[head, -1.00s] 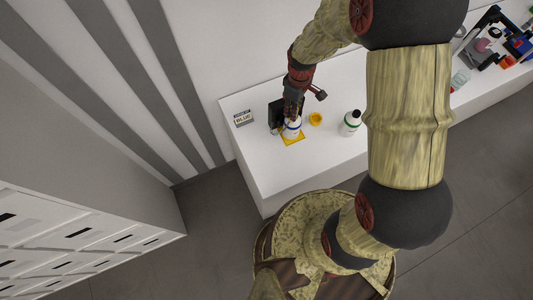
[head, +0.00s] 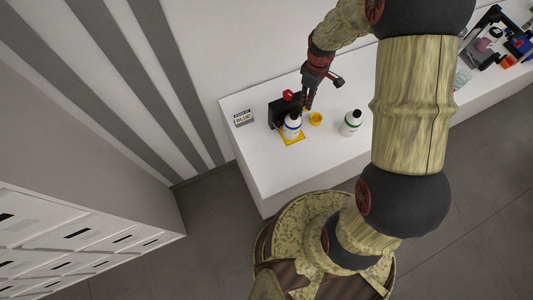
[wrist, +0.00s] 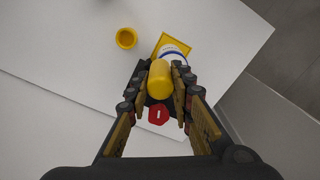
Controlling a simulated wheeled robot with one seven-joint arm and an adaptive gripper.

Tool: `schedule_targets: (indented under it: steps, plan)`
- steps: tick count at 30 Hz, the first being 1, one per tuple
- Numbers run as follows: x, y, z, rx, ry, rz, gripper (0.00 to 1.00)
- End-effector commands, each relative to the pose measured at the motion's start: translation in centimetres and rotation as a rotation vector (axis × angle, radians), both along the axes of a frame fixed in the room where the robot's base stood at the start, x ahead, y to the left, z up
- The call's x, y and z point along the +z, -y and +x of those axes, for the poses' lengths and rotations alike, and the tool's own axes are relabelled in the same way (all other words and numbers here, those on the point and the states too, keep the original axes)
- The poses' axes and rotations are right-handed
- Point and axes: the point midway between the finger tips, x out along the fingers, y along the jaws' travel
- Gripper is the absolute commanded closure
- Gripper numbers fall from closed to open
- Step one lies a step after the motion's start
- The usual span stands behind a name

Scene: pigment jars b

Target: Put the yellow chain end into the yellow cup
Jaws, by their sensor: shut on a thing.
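My gripper (wrist: 160,88) is shut on the yellow chain end (wrist: 160,78), a rounded yellow piece between its fingers. In the head view my gripper (head: 308,103) is above the table, beside the white bottle and just behind the yellow cup (head: 316,119); the held piece is hard to make out there. The small, round yellow cup also shows in the wrist view (wrist: 126,38), apart from the held piece, up and to its left. A red piece (wrist: 158,114) shows just below the yellow piece; whether they are joined is unclear.
A white bottle with a blue band (head: 292,124) stands on a yellow mat (head: 293,139), left of the cup. A black box-like stand (head: 277,115) is behind it, and a "BLUE" sign (head: 243,118) is farther left. A green-banded bottle (head: 351,122) stands right of the cup.

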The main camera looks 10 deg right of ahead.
Motion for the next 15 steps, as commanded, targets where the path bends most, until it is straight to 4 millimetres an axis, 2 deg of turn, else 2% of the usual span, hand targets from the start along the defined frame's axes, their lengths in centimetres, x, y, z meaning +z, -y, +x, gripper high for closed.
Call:
schedule_targets:
  steps: [15]
  plan:
    - [0.0,3.3,1.9,-0.001,0.001,-0.001,1.00]
